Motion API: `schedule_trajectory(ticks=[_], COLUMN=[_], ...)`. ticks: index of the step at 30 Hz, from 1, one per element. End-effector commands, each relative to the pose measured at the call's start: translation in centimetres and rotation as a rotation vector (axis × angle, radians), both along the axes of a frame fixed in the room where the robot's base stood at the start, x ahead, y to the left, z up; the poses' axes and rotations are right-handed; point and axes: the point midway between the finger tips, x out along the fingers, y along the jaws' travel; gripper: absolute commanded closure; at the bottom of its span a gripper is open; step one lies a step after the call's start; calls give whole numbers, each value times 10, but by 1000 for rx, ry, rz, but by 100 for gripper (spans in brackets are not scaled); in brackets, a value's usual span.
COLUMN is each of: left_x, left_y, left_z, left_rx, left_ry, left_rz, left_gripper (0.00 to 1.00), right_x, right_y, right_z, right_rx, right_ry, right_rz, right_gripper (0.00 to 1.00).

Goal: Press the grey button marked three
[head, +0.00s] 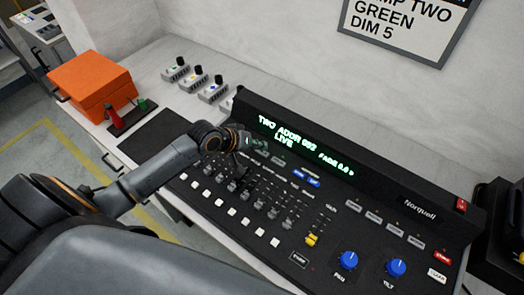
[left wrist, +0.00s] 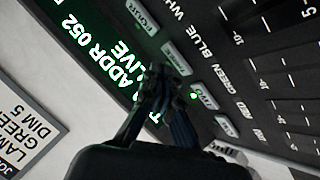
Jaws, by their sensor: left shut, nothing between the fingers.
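The grey button marked three (left wrist: 177,57) sits on the black lighting console (head: 380,228), in a slanted row between the button marked four (left wrist: 142,16) and the button marked two (left wrist: 204,95). A green light glows beside button two. My left gripper (left wrist: 165,85) is shut and empty, its fingertips over the row, close beside button three in the left wrist view. I cannot tell whether they touch it. In the head view the left gripper (head: 242,168) hides part of this row. My right gripper is not in view.
The lit display (head: 295,140) reads TWO, ADDR 052, LIVE. White buttons, faders and blue knobs (head: 347,261) fill the panel. Button one (left wrist: 226,125) is beyond two. A sign (head: 405,28) hangs on the wall.

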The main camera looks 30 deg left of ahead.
Motion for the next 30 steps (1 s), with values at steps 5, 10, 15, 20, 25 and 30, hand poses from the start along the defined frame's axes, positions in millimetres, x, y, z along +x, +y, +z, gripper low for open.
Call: schedule_trajectory(ticks=[5,10,15,20,25,30], left_x=[0,0,0,0,0,0], left_y=[0,0,0,0,0,0], left_z=[-5,-5,-6,-7,-9,-11], left_rx=[0,0,0,-1,-1,-1], left_ry=[0,0,0,0,0,1], left_rz=[0,0,0,1,1,0], left_gripper=[100,100,100,100,100,100], right_x=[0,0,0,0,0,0], right_y=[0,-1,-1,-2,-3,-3], right_z=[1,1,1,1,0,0], right_rx=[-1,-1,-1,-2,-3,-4], right_ry=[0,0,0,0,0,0], right_rz=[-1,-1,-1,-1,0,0], right_gripper=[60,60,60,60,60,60])
